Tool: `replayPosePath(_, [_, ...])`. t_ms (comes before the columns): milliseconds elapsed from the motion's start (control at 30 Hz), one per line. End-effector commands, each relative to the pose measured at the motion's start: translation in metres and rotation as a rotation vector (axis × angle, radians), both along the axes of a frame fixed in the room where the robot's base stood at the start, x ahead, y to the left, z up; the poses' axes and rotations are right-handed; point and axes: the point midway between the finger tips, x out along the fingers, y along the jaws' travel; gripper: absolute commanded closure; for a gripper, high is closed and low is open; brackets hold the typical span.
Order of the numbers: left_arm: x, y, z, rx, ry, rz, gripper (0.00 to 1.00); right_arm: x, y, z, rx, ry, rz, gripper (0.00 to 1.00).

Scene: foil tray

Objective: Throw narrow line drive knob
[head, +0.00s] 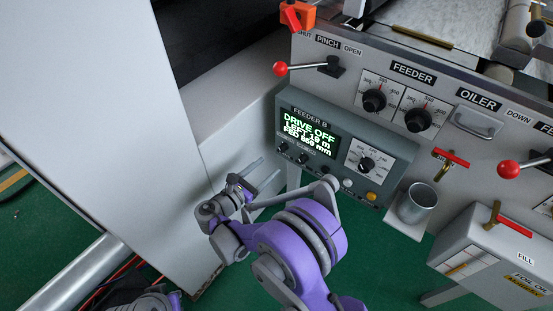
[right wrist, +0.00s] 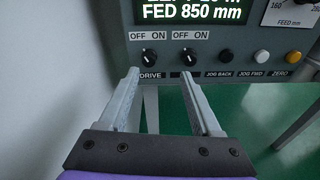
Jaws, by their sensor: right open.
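The drive knob (right wrist: 149,57) is a small black rotary knob with OFF and ON printed above it and DRIVE below. It also shows in the head view (head: 284,146) at the lower left of the FEEDER B panel (head: 340,115). The panel's display (head: 309,132) reads DRIVE OFF. My right gripper (right wrist: 161,80) is open and empty, its two fingers pointing at the panel below the knob. In the head view the right gripper (head: 270,174) is just below and left of the panel, apart from it.
A second OFF/ON knob (right wrist: 190,57) sits right of the drive knob, its label hidden by a finger. Black, white and amber buttons (right wrist: 293,57) follow to the right. A pale wall (head: 235,120) stands left of the panel. A metal cup (head: 417,203) is at the right.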

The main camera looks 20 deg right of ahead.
Motion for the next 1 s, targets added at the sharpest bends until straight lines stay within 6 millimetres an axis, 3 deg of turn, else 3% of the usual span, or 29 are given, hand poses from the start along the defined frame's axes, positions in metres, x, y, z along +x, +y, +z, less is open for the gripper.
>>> replayPosePath(67, [0.001,0.000,-0.011,0.000,0.004,0.000,1.00,0.004,0.014,-0.017,-0.075,0.011,0.017,0.35])
replayPosePath(267, [0.002,0.000,-0.016,0.000,0.005,0.000,1.00,0.009,0.021,-0.023,-0.154,0.020,0.028,0.35])
replayPosePath(700, [0.003,0.000,-0.025,0.000,0.008,0.000,1.00,0.056,-0.040,-0.022,-0.152,0.020,0.026,0.35])
replayPosePath(1000, [0.004,0.000,-0.028,0.000,0.009,0.000,1.00,0.072,-0.059,-0.021,-0.151,0.019,0.029,0.35])
